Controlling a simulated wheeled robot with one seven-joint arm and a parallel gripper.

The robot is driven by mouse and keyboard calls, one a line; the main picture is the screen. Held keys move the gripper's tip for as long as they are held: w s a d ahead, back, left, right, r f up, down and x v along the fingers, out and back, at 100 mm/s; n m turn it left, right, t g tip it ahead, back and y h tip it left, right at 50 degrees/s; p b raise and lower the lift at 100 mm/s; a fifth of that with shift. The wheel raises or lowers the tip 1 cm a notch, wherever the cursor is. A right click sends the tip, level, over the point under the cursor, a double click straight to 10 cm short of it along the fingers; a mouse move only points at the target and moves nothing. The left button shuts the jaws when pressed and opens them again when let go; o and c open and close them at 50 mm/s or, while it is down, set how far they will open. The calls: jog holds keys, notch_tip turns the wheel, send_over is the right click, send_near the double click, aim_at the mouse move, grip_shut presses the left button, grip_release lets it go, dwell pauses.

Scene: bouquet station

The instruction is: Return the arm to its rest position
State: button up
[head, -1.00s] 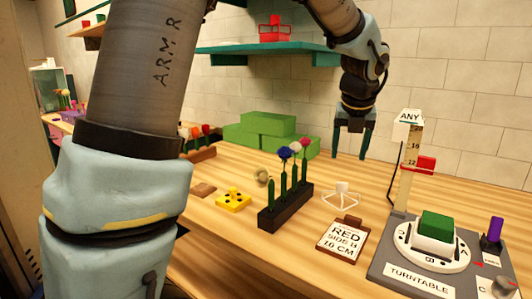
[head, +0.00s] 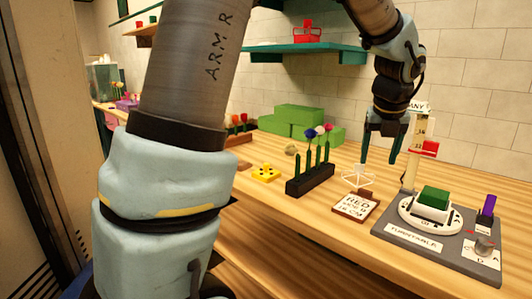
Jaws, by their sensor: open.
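My gripper (head: 380,148) hangs from my arm at the upper right, its two dark green fingers pointing down and apart, with nothing between them. It is above the wooden bench (head: 330,215), in front of the tiled wall and just left of the measuring post. My arm's large grey and pale blue links fill the left middle of the view and hide part of the bench.
Below are a black rack (head: 310,180) with several flowers, a small white wire stand (head: 358,178), a card (head: 356,205) and a turntable station (head: 415,243) with a green block (head: 434,196). Green blocks (head: 298,120) lie behind. A teal shelf (head: 305,54) runs along the wall.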

jog(key=a+f+n, duration=0.2)
jog(key=a+n, duration=0.4)
jog(key=a+f+n, duration=0.2)
jog(key=a+n, duration=0.4)
jog(key=a+f+n+g+y, duration=0.1)
jog(key=a+f+n, duration=0.1)
jog(key=a+n, duration=0.4)
jog(key=shift+a+f, duration=0.4)
jog(key=shift+a, duration=0.05)
jog(key=s+a+f+n, duration=0.2)
jog(key=s+a+n, duration=0.2)
jog(key=a+n, duration=0.3)
jog(key=s+a+f+n+g, duration=0.1)
jog(key=s+a+f+n, duration=0.2)
jog(key=a+n, duration=0.4)
jog(key=s+n, duration=0.1)
jog(key=n, duration=0.4)
jog(key=shift+a+f, duration=0.2)
jog(key=shift+f, duration=0.05)
jog(key=shift+o, duration=0.3)
jog(key=shift+w, duration=0.1)
